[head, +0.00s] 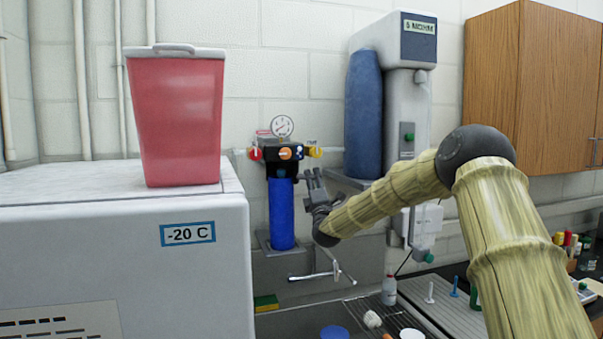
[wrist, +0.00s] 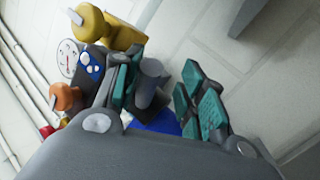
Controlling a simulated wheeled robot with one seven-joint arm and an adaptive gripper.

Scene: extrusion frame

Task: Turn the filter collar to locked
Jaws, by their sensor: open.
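The filter unit is on the wall in the head view, with a black head (head: 283,158) above a blue bowl (head: 282,215). The collar is hard to make out where head and bowl meet. My gripper (head: 314,181) is just right of the unit, near that height. In the wrist view my gripper (wrist: 162,90) is open, its teal-padded fingers apart. A dark grey stub (wrist: 151,78), which may be the collar's lug, shows between them. I cannot tell whether a finger touches it. Part of the blue bowl (wrist: 160,123) shows behind; my gripper body hides the rest.
A pressure gauge (head: 282,126) tops the unit, with red (head: 256,154), orange (head: 286,153) and yellow (head: 315,152) knobs close by. A freezer (head: 120,260) carrying a red bin (head: 178,118) stands left. A wall-mounted dispenser (head: 404,100) is right. A faucet (head: 325,272) is below.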

